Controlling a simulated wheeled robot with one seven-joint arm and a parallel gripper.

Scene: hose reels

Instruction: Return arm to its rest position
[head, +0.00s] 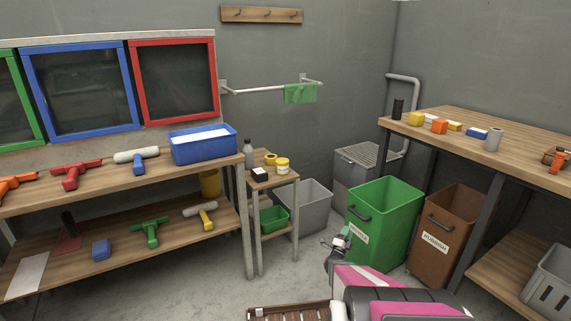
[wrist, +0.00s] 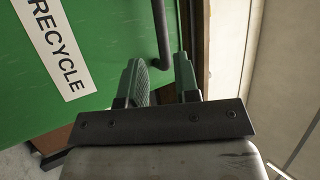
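My gripper (head: 341,241) is in front of the green bin (head: 397,205), at the label side, below and left of its dark handle (head: 358,214) in the head view. In the wrist view, my gripper's two fingers (wrist: 161,78) stand apart with a gap between them, and I see nothing held. The bin's green wall (wrist: 100,30) with a RECYCLE label fills the left of that view. The handle (wrist: 160,35) shows beyond the fingertips, in line with the gap. I cannot tell whether the fingers touch it. My arm, magenta and grey, extends from the lower right of the head view.
A brown bin (head: 446,235) stands right of the green one, beside a workbench (head: 530,139). A grey bin (head: 310,205) and a small wooden stand (head: 282,183) are to the left. A slatted brown crate (head: 290,312) is at the bottom. Floor shows at centre left.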

